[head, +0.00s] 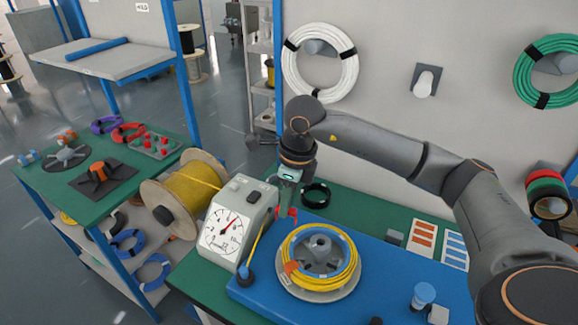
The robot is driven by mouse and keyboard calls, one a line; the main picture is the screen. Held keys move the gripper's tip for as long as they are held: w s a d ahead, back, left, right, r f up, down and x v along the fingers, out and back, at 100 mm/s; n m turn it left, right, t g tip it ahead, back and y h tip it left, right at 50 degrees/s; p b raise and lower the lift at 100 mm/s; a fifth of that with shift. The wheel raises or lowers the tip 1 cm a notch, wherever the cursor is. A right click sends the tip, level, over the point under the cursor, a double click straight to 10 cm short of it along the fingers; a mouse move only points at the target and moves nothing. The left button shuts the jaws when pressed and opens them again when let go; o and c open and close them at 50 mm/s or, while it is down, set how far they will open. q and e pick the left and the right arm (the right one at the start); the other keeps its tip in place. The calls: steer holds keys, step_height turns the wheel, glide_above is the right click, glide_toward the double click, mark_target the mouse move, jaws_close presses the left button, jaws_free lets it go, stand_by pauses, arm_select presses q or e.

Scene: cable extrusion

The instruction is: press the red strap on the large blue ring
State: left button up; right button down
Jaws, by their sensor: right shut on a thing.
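A ring of yellow cable with a blue ring (344,240) along it lies on a round grey plate (318,294) with a dark hub, on a blue board. My right gripper (287,203) points down behind this coil, beside the gauge box. It is shut on a small red piece (284,213), which looks like the red strap; the gauge box and the fingers partly hide it. The red piece is apart from the coil. An orange-red tag (291,267) sits on the coil's left side. My left gripper is not in view.
The gauge box (226,228) stands close left of my right gripper, and a black ring (316,194) lies close right. A yellow rod (254,246) stands left of the coil.

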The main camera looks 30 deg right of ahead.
steer(key=w+d+r+m, duration=0.1)
steer(key=d+m, duration=0.1)
arm_select(q)
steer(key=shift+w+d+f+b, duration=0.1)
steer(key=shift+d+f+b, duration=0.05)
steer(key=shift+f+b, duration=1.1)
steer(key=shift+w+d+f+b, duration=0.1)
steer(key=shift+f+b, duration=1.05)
steer(key=shift+b, duration=0.1)
arm_select(e)
glide_above(289, 234)
steer(key=shift+f, duration=3.95)
steer(key=shift+f, duration=0.1)
arm_select(q)
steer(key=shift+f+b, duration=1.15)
steer(key=shift+b, duration=0.05)
arm_select(e)
steer(key=shift+f, duration=1.4)
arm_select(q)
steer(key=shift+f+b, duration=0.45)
arm_select(e)
steer(key=shift+f, duration=0.5)
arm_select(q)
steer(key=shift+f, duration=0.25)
arm_select(e)
steer(key=shift+s+f, duration=0.15)
steer(key=shift+f, duration=0.05)
